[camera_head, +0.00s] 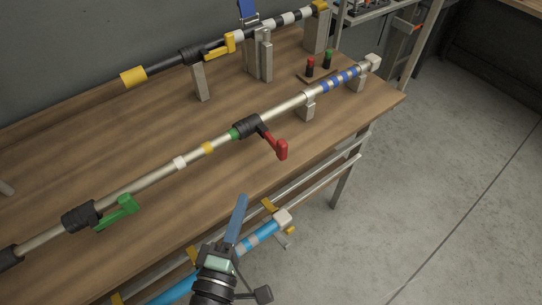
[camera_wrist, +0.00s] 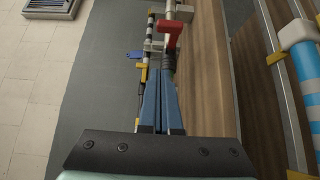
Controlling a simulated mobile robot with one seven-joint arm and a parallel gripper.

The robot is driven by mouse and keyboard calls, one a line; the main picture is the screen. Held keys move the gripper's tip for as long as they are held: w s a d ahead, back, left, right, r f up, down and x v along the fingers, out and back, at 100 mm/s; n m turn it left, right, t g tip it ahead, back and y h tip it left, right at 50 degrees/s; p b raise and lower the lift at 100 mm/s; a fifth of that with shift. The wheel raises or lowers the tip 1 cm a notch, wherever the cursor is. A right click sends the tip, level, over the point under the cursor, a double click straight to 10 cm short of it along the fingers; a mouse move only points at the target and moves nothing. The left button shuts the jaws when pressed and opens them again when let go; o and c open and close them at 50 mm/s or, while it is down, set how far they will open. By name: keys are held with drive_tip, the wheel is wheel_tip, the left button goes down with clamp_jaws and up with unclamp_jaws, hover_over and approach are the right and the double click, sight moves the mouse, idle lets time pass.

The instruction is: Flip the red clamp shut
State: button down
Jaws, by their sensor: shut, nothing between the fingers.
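The red clamp (camera_head: 277,145) is a lever on a black collar (camera_head: 247,127) around the metal pipe that runs across the table. In the head view it sticks out from the pipe toward the table's front edge, with its red tip bent. In the wrist view the red clamp (camera_wrist: 172,38) shows just beyond my fingertips. My gripper (camera_head: 241,199) is shut and empty, its blue fingers pointing up in front of the table's front edge. It is apart from the clamp in the head view. In the wrist view the closed fingers (camera_wrist: 163,75) point toward it.
A green lever (camera_head: 117,212) sits on the same pipe at left. A rear pipe carries a yellow lever (camera_head: 220,48). Red and black-green knobs (camera_head: 310,66) stand near the table's far right. A blue pipe (camera_head: 262,232) runs below the front edge. Open floor lies at right.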

drive_tip(key=p, duration=0.2)
approach(276, 144)
drive_tip(key=w+a, duration=0.2)
drive_tip(key=w, duration=0.2)
drive_tip(key=w+d, duration=0.1)
drive_tip(key=d, duration=0.2)
drive_tip(key=shift+w+d+p, duration=0.15)
drive_tip(key=shift+w+p, duration=0.15)
drive_tip(key=shift+w, duration=0.1)
drive_tip(key=shift+d+f, duration=0.1)
